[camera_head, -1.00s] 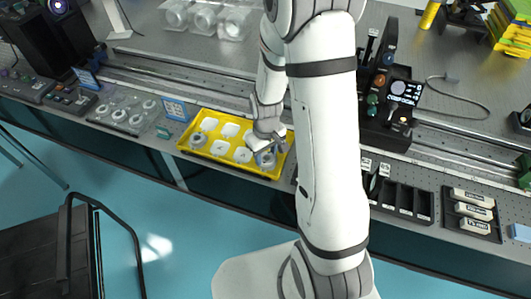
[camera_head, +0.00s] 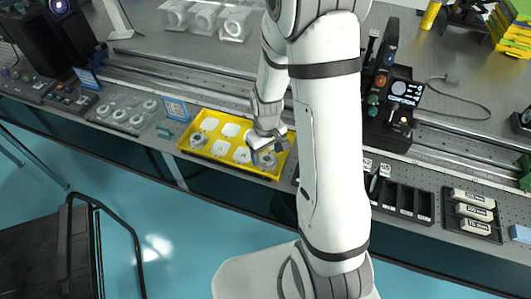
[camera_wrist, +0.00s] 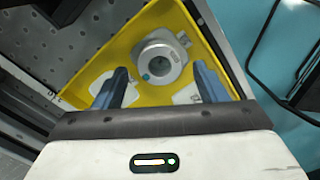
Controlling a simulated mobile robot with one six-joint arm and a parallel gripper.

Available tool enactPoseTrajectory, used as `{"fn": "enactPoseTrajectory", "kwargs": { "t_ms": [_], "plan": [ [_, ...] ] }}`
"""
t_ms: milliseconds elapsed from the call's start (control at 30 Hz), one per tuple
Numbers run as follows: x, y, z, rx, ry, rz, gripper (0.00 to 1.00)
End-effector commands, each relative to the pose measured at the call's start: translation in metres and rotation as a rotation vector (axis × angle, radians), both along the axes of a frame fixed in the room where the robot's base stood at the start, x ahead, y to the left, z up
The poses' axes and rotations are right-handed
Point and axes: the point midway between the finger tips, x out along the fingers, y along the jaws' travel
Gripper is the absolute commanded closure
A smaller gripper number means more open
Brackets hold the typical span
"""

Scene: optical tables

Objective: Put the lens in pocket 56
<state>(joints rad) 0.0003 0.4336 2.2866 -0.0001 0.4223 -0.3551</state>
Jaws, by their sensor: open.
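The yellow tray (camera_head: 193,152) lies near the front edge of the table, with white pockets in it. A grey ring-shaped lens (camera_head: 267,160) sits at its right end, close under my gripper (camera_head: 266,145). In the wrist view a lens (camera_wrist: 163,59) with a bright rim and a blue dot sits in the tray (camera_wrist: 116,58). My gripper (camera_wrist: 162,72) is open there, its two blue-grey fingers apart, with the lens beyond and between their tips. A second ring-shaped lens (camera_head: 198,140) sits at the tray's left end. I cannot read the pocket numbers.
A clear holder with several rings (camera_head: 122,113) stands left of the tray, beside a blue-white sign (camera_head: 176,110). Right of my arm are a black compartment rack (camera_head: 404,200) and a holder with white labelled boxes (camera_head: 473,213). A dark instrument (camera_head: 385,110) stands behind the rack.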

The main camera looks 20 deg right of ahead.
Motion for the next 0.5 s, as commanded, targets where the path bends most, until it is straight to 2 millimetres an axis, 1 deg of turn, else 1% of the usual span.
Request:
{"fn": "enactPoseTrajectory", "kwargs": {
  "t_ms": [33,300,400,500],
  "plan": [
    [0.001,0.000,0.009,0.000,-0.006,0.000,0.34],
    [0.002,0.000,0.067,0.000,-0.009,-0.001,0.34],
    [0.001,0.000,0.085,0.000,-0.006,-0.001,0.34],
    [0.001,0.000,0.099,0.000,-0.005,-0.001,0.34]
  ]
}}
